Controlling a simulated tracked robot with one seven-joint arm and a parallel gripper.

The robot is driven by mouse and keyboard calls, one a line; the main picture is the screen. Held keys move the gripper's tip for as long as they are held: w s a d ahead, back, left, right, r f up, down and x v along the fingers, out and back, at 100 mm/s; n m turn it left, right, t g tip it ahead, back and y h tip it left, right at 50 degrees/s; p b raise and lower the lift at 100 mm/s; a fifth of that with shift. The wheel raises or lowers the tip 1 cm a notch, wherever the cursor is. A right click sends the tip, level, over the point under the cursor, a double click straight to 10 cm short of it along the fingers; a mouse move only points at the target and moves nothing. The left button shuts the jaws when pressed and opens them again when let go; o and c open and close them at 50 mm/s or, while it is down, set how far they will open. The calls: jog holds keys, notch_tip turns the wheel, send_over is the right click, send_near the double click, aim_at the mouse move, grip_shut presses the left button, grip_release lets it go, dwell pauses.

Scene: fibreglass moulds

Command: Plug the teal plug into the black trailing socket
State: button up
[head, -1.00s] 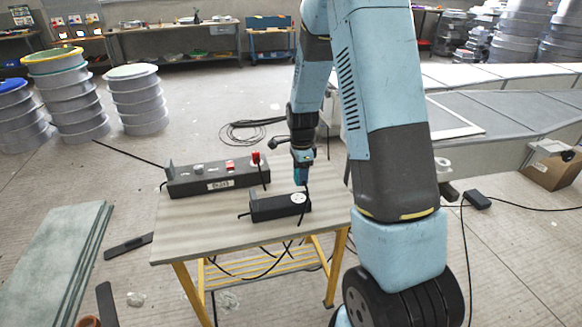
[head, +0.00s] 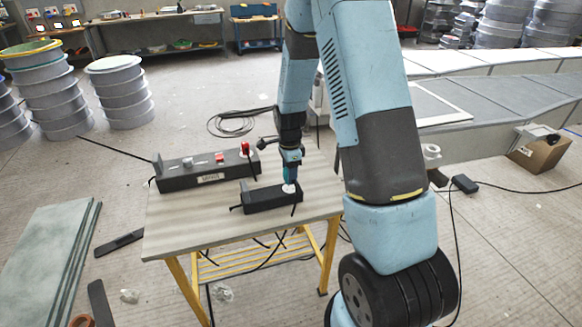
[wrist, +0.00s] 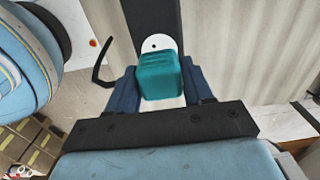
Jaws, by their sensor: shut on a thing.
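My gripper (head: 290,179) is shut on the teal plug (wrist: 160,77), with a dark blue finger on either side of it in the wrist view. In the head view it points down over the right end of the black trailing socket (head: 262,198), which lies on the table. The socket also shows at the top of the wrist view (wrist: 152,16). Its round white outlet face (wrist: 157,46) is partly covered by the plug. The plug is at or just above this face. The pins are hidden, so I cannot tell whether they are in the holes.
A longer black power strip (head: 180,181) with a red plug (head: 245,148) lies behind the socket on the table (head: 175,228). Cables hang below the table. A coiled cable (head: 232,123) lies on the floor behind. Bare tabletop lies left and front of the socket.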

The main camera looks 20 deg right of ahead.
jog(key=shift+f, duration=1.05)
jog(key=shift+f, duration=0.55)
dwell(1.8)
jog(key=o, duration=1.1)
jog(key=shift+c, duration=0.2)
notch_tip(320, 180, up, 14)
jog(key=shift+f, duration=0.15)
